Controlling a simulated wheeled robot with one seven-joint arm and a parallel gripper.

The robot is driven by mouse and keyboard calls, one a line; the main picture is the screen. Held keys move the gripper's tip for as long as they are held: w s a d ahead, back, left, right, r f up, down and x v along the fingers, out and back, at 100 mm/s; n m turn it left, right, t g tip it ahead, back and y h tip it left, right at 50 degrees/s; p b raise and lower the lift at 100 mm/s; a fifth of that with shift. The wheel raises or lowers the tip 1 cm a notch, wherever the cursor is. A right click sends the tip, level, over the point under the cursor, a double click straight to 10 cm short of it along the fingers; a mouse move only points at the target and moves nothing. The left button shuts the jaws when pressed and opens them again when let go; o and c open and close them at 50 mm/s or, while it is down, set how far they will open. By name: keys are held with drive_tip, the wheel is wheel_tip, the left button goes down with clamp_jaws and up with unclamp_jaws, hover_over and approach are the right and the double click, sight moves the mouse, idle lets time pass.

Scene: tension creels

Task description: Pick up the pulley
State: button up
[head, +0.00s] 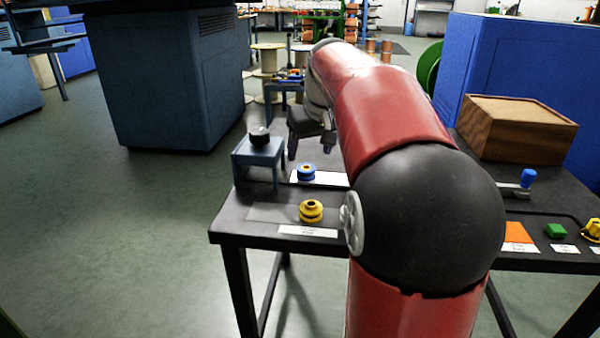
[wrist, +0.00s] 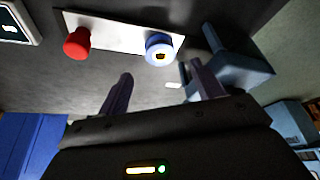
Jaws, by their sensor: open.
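A blue pulley (head: 306,173) stands on a white strip on the dark table, and it also shows in the wrist view (wrist: 159,50). A yellow pulley (head: 311,211) sits nearer the table's front edge in the head view. A red pulley-like piece (wrist: 77,43) stands on the same strip in the wrist view; my arm may hide it in the head view. My gripper (head: 310,149) is open and empty above the table, close to the blue pulley and apart from it. Its two spread fingers show in the wrist view (wrist: 162,86).
A small blue-grey stand (head: 258,155) with a black round piece (head: 260,137) is left of my gripper. A wooden box (head: 516,128), a blue-handled tool (head: 526,180) and a green block (head: 555,230) lie on the right side. Open floor lies left.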

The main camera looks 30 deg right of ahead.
sight(306, 172)
drive_tip(key=x, duration=0.5)
drive_tip(key=shift+s+a+f, duration=0.1)
drive_tip(key=shift+s+f, duration=0.05)
drive_tip(key=shift+f, duration=0.05)
drive_tip(key=shift+c, duration=0.5)
drive_tip(key=c, duration=1)
